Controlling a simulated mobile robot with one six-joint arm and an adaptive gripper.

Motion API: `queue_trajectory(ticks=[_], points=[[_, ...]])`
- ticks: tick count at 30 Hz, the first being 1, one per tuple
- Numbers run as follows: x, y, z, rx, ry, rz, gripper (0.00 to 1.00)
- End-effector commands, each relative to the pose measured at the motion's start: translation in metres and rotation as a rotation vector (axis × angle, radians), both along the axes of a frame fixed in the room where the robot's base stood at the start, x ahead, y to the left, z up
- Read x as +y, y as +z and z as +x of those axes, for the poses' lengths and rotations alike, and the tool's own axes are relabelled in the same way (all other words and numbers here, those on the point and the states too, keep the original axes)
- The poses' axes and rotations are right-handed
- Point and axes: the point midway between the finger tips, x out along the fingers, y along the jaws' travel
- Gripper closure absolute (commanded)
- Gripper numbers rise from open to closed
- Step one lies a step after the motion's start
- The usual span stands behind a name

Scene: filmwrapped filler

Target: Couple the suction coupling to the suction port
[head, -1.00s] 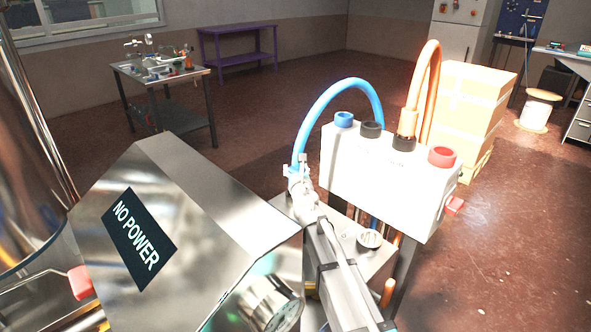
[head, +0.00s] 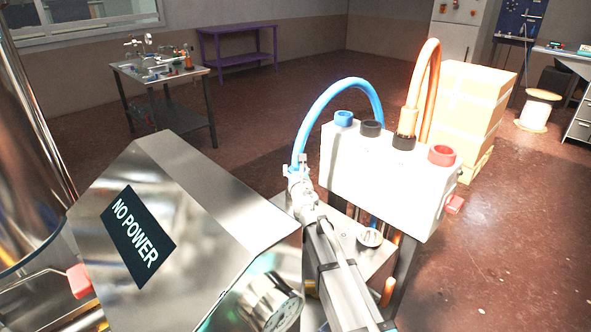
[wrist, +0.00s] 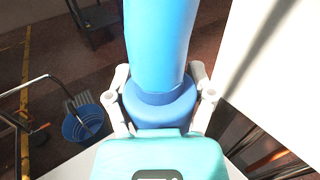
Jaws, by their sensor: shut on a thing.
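In the wrist view my gripper (wrist: 160,95) is shut on the blue coupling (wrist: 158,112) at the hose's end, with a pale finger on each side. A teal part of my gripper covers the coupling's lower end. The fingers and arm hide the coupling in the head view. No label shows which socket is the suction port. A round silver fitting (head: 369,237) sits on the metal housing below the white box.
A steel cabinet (head: 185,215) marked NO POWER stands close left. Cartons (head: 470,110) stand behind right. A blue bucket (wrist: 82,122) is on the floor.

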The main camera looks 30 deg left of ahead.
Motion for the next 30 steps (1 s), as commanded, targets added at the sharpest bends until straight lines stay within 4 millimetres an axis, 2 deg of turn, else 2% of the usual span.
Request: queue_trajectory(ticks=[11, 12, 16, 30], points=[[-0.0005, -0.0012, -0.001, 0.001, 0.0, 0.001, 0.91], [-0.0005, -0.0013, -0.0011, 0.001, 0.0, 0.001, 0.26], [-0.0004, -0.0013, -0.0011, 0.0, 0.0, 0.0, 0.02], [-0.0004, -0.001, -0.0016, 0.0, 0.001, 0.0, 0.0]])
